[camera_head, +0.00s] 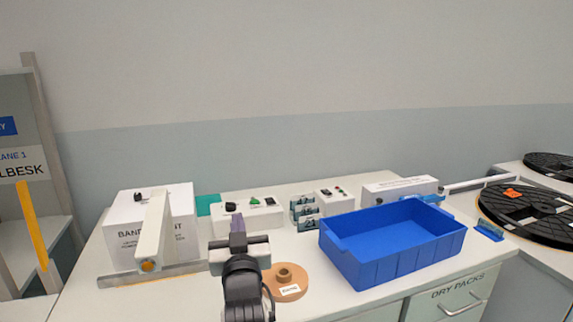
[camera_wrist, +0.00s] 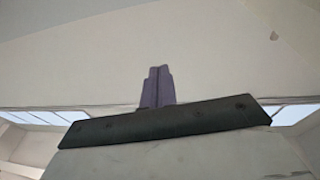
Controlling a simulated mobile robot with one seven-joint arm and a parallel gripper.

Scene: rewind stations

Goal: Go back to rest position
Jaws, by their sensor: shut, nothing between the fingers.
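My gripper (camera_head: 237,224) is raised in front of the workbench (camera_head: 350,302) in the head view, left of the middle. Its purple fingers are together with nothing between them. In the wrist view my gripper (camera_wrist: 157,84) points at a pale wall or ceiling surface. No object is near the fingertips in that view. My arm hides part of the bench.
A copper-coloured disc (camera_head: 288,275) with a label lies right of my gripper. A blue bin (camera_head: 385,262) stands farther right. A white banding box (camera_head: 127,222) stands left. Control boxes (camera_head: 262,216) stand behind. Black reels (camera_head: 525,213) lie at the far right.

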